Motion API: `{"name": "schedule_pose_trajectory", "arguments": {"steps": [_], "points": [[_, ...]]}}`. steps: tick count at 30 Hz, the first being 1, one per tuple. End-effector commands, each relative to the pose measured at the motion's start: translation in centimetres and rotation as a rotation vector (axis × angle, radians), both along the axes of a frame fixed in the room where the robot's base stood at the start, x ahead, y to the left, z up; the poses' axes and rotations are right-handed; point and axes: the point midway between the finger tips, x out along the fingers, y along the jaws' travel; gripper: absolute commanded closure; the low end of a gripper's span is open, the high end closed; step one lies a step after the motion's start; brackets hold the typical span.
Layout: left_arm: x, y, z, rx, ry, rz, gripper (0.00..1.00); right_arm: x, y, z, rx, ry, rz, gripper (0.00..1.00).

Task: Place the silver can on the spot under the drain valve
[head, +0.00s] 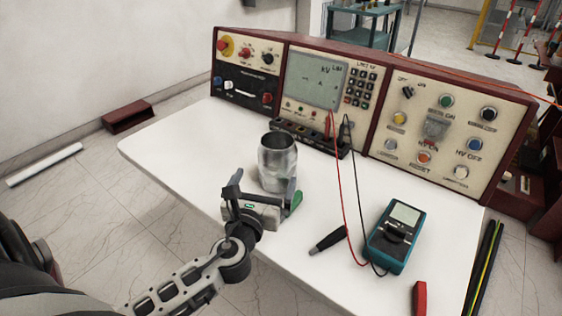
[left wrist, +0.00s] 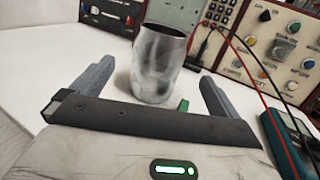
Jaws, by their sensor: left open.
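The silver can (head: 277,160) stands upright on the white table, in front of the control panel. It is an open-topped metal cylinder. In the left wrist view the can (left wrist: 158,65) stands just beyond and between my two fingers. My left gripper (head: 264,193) is open and empty, close to the near side of the can; it also shows in the left wrist view (left wrist: 152,92). The can's lower front is partly hidden by the gripper in the head view. My right gripper is not in view. No drain valve or marked spot shows in these frames.
The control panel (head: 316,80) lines the table's back edge. A teal multimeter (head: 396,236) with red and black leads lies to the right, near a black-handled tool (head: 328,240) and a red object (head: 419,298). The white table's (head: 165,142) left part is clear.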

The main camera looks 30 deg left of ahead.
Motion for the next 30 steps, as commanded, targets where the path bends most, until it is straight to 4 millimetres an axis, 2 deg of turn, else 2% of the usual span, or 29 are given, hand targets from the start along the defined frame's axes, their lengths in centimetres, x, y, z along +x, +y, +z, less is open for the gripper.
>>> {"name": "schedule_pose_trajectory", "arguments": {"steps": [3,9,16,24,30], "points": [[2.7,0.9,0.2,0.0,-0.003,0.001,0.0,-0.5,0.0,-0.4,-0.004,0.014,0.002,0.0],[5.6,1.9,0.1,-0.002,-0.002,0.0,0.0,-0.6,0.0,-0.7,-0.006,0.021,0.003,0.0],[7.1,2.4,0.0,-0.002,-0.002,0.0,0.0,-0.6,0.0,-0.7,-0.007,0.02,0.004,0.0],[10.8,3.6,-0.1,-0.003,-0.001,0.001,0.0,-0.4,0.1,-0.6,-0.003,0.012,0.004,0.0],[11.3,3.7,-0.1,-0.003,0.0,-0.001,0.0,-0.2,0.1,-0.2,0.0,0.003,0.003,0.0]]}}
